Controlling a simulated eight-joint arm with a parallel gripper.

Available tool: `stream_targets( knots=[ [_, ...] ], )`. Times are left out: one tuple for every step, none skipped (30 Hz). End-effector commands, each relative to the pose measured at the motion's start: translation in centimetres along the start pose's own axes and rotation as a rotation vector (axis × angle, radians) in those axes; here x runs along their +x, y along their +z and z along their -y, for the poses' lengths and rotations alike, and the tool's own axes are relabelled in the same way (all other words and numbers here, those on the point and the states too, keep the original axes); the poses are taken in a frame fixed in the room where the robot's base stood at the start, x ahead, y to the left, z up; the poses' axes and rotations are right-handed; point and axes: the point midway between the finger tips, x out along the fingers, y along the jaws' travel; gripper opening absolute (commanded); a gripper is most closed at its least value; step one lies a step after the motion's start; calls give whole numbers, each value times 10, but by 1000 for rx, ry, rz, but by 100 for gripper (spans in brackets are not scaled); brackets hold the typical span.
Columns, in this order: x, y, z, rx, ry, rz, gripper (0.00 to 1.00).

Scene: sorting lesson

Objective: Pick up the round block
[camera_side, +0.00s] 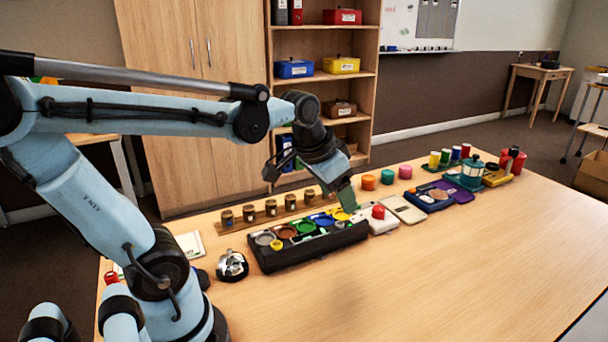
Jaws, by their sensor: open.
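Several round blocks stand in a row on the table behind the tray: an orange one (369,182), a teal one (388,176) and a pink-red one (405,171). A red round piece (378,211) sits on a white base (384,226) nearer the front. I cannot tell which of these the task names. My gripper (328,176) is open and hangs tilted above the back of the black tray, left of the orange block. It touches none of the round blocks. A green flat piece (347,197) shows at its lower end; whether it belongs to the gripper is unclear.
The black tray (310,248) holds several coloured round wells. Behind it stands a wooden rack (262,221) of small jars. A metal object (232,265) lies left of the tray. A teal lantern-like object (473,170) stands at right. The front table (430,285) is clear.

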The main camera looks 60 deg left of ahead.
Motion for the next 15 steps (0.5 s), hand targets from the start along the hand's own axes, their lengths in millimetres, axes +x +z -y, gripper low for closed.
stream_targets(
  knots=[
    [2,-10,17,-9,-13,33,66],
    [3,-13,26,-11,-18,53,66],
    [5,-18,38,-13,-24,79,66],
    [6,-21,47,-15,-27,98,66],
    [8,-24,56,-16,-29,119,66],
    [11,-27,69,-18,-32,144,66],
    [13,-30,79,-21,-33,163,66],
    [15,-31,89,-24,-33,183,66],
    [19,-33,102,-27,-32,208,66],
    [21,-34,112,-29,-30,227,66],
    [24,-34,123,-33,-28,246,66],
    [28,-34,137,-37,-24,270,66],
    [31,-34,147,-41,-21,288,66],
    [34,-33,158,-44,-16,306,66],
    [38,-31,172,-48,-9,328,66]
  ],
)
